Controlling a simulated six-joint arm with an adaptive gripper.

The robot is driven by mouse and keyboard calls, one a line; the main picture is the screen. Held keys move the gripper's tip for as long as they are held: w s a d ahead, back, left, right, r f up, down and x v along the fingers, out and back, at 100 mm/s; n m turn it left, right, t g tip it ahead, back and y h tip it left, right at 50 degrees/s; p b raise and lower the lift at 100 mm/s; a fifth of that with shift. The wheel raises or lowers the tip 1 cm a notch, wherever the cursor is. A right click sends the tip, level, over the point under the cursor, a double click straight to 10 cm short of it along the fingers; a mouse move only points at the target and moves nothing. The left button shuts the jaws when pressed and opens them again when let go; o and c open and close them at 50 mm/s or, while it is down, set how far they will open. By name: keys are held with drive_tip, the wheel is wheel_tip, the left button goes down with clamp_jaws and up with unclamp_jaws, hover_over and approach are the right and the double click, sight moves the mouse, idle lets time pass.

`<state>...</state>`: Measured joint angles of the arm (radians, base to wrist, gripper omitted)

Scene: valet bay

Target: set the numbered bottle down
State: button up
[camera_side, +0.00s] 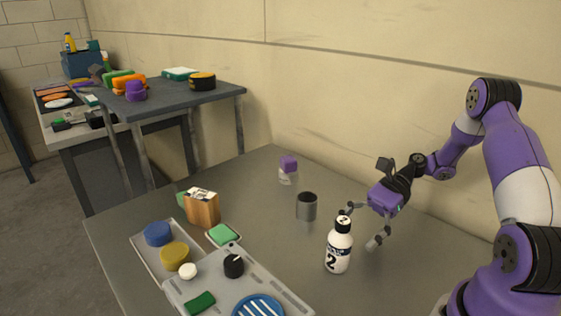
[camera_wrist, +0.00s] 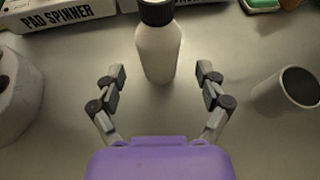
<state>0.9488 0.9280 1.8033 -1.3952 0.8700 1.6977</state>
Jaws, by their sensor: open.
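The numbered bottle (camera_side: 339,247) is white with a black cap and a black "2" on its label. It stands upright on the grey table (camera_side: 265,180). In the wrist view the bottle (camera_wrist: 158,50) stands just beyond my fingertips, its label side not visible. My gripper (camera_side: 362,227) is beside the bottle on its right in the side view. In the wrist view its two fingers (camera_wrist: 160,84) are spread apart with nothing between them, and the bottle lies ahead of the gap.
A grey tray (camera_side: 275,287) with pads and caps is at the front left. A wooden block (camera_side: 203,209) and green sponge (camera_side: 222,234) stand near it. The wall is behind.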

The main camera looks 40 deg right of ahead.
sight(330, 258)
drive_tip(key=shift+a+f, duration=0.3)
drive_tip(key=shift+a, duration=0.2)
drive_tip(key=x, duration=0.6)
drive_tip(key=shift+a, duration=0.15)
drive_tip(key=shift+w, duration=0.1)
drive_tip(key=c, duration=1.4)
clamp_jaws()
